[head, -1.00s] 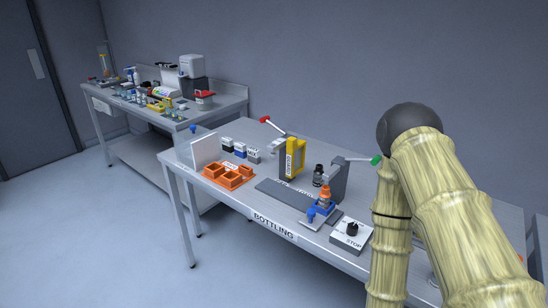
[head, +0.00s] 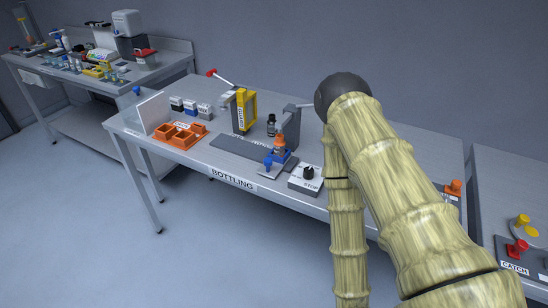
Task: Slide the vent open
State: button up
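I cannot make out a vent in the head view. My bamboo-patterned arm fills the right middle of the picture. Its lower end and my gripper are not in view. At the right edge, a grey unit labelled CATCH (head: 513,267) sits on a steel table. It carries a red knob (head: 520,246) and a yellow knob (head: 522,220) on a pale round plate. I cannot tell whether either belongs to a vent.
A steel table labelled BOTTLING (head: 232,183) holds an orange tray (head: 180,144), a yellow upright device (head: 244,110), a grey STOP box (head: 306,180) and small bottles. Another cluttered table (head: 93,85) stands at the back left. The floor (head: 70,220) at the left is clear.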

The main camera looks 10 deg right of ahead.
aim_at(454, 190)
jog(key=z, duration=1.65)
